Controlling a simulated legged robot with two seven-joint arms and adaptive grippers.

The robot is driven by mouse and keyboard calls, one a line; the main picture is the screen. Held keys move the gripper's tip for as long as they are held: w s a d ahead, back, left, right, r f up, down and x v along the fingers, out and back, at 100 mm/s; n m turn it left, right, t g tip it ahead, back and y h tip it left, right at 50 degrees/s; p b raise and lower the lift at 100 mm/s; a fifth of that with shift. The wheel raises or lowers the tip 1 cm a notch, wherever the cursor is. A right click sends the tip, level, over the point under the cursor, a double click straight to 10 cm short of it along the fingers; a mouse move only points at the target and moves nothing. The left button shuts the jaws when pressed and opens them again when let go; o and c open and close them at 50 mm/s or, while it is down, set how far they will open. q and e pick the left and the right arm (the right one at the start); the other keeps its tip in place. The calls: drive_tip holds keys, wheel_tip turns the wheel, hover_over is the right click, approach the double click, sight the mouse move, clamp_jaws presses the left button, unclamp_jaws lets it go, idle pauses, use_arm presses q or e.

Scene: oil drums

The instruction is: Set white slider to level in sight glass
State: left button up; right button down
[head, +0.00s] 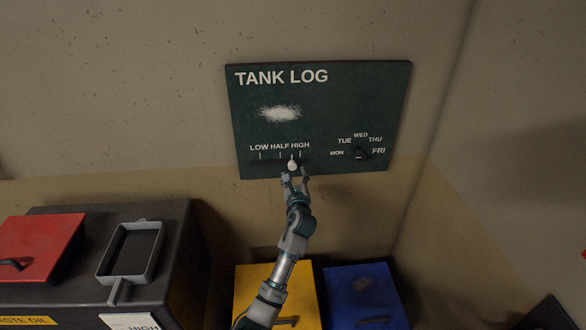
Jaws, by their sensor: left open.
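The white slider (292,164) is on the dark green TANK LOG board (330,110), below the printed words LOW, HALF and HIGH. It sits between the HALF and HIGH marks, nearer HIGH. My left gripper (294,176) is open at the slider, its fingers just below and around it. I cannot tell whether they touch it. The sight glass cannot be made out in this view. My right gripper is not in view.
A day dial (360,153) is on the board's right side. Below left stands a dark tank (180,240) with a red lid (42,240) and a grey tray (130,252). Yellow (258,290) and blue (362,285) lids are below the board.

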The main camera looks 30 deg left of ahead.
sight(292, 167)
use_arm(q)
drive_tip(key=shift+x, duration=2.25)
